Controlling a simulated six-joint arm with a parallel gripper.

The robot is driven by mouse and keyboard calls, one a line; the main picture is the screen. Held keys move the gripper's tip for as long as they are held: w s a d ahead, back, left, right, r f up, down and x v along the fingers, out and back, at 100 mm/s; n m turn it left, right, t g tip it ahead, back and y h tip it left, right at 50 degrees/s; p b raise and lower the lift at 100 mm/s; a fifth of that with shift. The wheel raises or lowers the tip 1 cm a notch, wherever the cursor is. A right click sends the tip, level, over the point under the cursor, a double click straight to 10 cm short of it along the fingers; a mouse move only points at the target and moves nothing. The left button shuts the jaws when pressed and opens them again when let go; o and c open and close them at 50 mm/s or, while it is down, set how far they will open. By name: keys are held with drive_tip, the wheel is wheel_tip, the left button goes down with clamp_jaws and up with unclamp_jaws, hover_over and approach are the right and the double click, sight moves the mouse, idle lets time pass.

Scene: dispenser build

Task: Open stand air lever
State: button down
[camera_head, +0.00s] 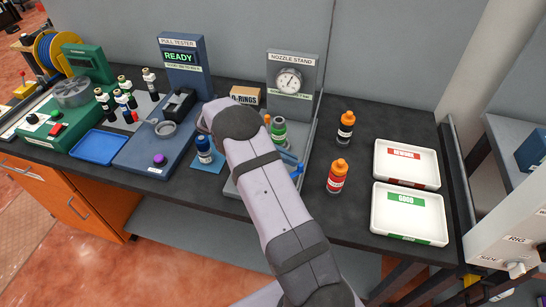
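The nozzle stand (292,85) stands at the back middle of the bench, with a round gauge on its upright panel. Its grey base is partly covered by my arm. A blue part (298,171) shows at the right edge of my arm, over the stand's base; it may be the air lever, but I cannot tell its position. A green-banded bottle-like piece (278,132) stands on the base, just right of my arm. My arm reaches across the base toward the back left. My gripper's fingers are hidden behind my arm's bent end.
The pull tester (184,68) reads READY, left of the stand. A blue-capped bottle (204,148) is close left of my arm. Two orange-capped bottles (345,128) (337,176) stand to the right, near the red-labelled tray (407,180) and GOOD tray (409,236). An O-rings box (245,95) sits behind.

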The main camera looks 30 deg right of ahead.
sight(293, 174)
drive_tip(key=shift+s+d, duration=0.55)
drive_tip(key=shift+s, duration=0.3)
drive_tip(key=shift+s+d+m+g+y+p, duration=0.15)
drive_tip(key=shift+s+m+g+y+p, duration=0.2)
drive_tip(key=shift+m+g, duration=0.4)
drive_tip(key=shift+s, duration=0.5)
drive_tip(key=shift+f, duration=0.15)
drive_tip(key=shift+s, duration=0.1)
drive_tip(key=shift+a+p, duration=0.25)
drive_tip(key=shift+p, duration=0.05)
drive_tip(key=shift+a, duration=0.45)
drive_tip(key=shift+d, duration=0.1)
